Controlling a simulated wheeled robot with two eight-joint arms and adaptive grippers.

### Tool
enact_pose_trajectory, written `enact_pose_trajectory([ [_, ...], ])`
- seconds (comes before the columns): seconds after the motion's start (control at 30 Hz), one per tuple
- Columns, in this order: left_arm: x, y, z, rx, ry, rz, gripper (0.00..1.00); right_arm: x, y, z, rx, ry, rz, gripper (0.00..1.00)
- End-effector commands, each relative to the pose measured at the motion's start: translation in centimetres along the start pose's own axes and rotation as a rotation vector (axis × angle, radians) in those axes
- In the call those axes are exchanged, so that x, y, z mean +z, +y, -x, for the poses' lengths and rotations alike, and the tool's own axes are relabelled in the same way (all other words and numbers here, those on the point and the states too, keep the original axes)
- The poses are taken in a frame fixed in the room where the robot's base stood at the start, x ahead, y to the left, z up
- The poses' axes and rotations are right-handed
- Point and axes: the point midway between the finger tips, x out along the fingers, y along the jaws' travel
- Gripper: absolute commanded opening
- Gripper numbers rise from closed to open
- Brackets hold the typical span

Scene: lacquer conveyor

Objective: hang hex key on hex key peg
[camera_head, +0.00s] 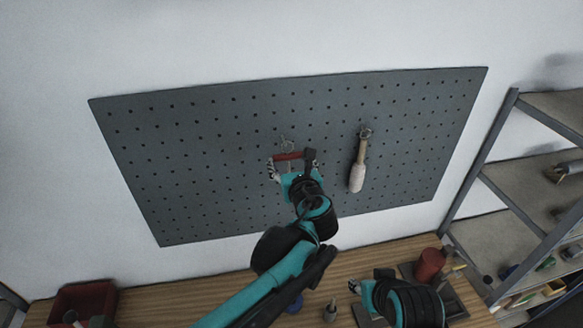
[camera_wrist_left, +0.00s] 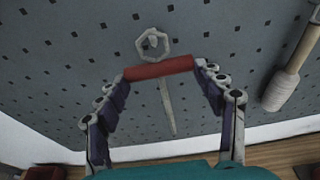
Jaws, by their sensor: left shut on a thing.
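The hex key has a red crossbar handle (camera_head: 286,156), a thin grey shaft pointing down and a pale ring above. In the left wrist view its red handle (camera_wrist_left: 158,69) lies level between my left fingertips (camera_wrist_left: 162,72). My left gripper (camera_head: 291,163) is shut on the handle, close to the pegboard (camera_head: 200,150). The ring (camera_wrist_left: 140,42) overlaps a small light peg (camera_wrist_left: 153,42) in the left wrist view. I cannot tell whether the ring is around the peg or just in front of it. My right gripper (camera_head: 362,290) is low over the bench; its fingers are too small to read.
The wooden bench (camera_head: 190,297) below holds a red bin (camera_head: 85,303) at left and a red can (camera_head: 430,264) at right. Metal shelving (camera_head: 500,150) stands at the right.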

Motion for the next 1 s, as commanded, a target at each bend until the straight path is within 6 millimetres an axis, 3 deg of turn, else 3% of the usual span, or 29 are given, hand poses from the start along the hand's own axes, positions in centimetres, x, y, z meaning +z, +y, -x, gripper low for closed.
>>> enact_pose_trajectory([
  [0.6, -0.1, 0.0, -3.8, 0.001, 0.000, 0.001, 0.38, 0.6, 0.0, -0.9, 0.000, 0.000, 0.000, 0.40],
  [1.0, -0.4, 0.0, -4.4, 0.000, 0.000, 0.000, 0.38, 1.0, 0.0, -1.4, 0.000, 0.000, 0.000, 0.40],
])
